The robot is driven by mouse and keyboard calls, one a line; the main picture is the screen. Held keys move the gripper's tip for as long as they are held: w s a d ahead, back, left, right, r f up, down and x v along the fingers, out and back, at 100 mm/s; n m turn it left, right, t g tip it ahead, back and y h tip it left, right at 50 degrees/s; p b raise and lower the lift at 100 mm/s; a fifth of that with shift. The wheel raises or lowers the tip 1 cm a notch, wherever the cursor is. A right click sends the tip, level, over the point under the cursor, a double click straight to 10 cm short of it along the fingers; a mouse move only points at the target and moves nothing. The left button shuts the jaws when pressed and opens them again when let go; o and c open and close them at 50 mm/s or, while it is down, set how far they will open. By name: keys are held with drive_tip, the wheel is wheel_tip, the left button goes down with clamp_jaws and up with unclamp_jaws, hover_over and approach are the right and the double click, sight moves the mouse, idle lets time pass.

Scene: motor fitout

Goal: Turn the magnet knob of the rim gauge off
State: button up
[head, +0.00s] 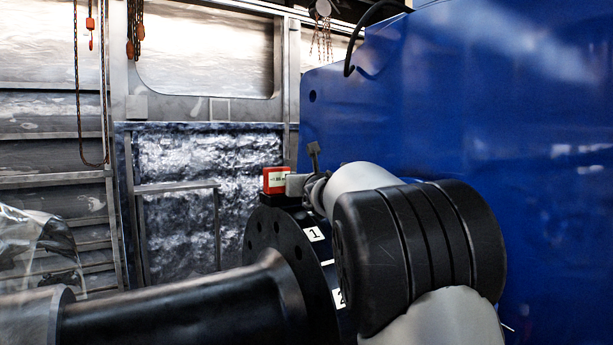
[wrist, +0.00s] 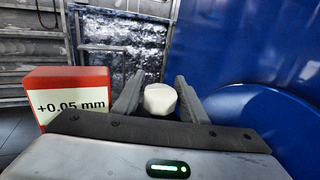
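The rim gauge is a red box (wrist: 70,95) with a pale display reading +0.05 mm, at the left of the wrist view. It also shows in the head view as a small red box (head: 275,180) on top of the black coupling disc. An off-white rounded knob (wrist: 160,101) sits between the two dark fingers of my gripper (wrist: 160,76). The fingers stand apart on either side of the knob, with narrow gaps seeming to show. I cannot tell the knob's turn position.
The black shaft (head: 180,312) runs to the coupling disc (head: 272,235), which carries white labels 1 and 2. A large blue housing (head: 540,150) stands close on the right. Chains with orange hooks (head: 90,24) hang at upper left.

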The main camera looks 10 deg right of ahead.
drive_tip(key=shift+w, duration=0.5)
drive_tip(key=c, duration=0.8)
drive_tip(key=shift+r, duration=0.1)
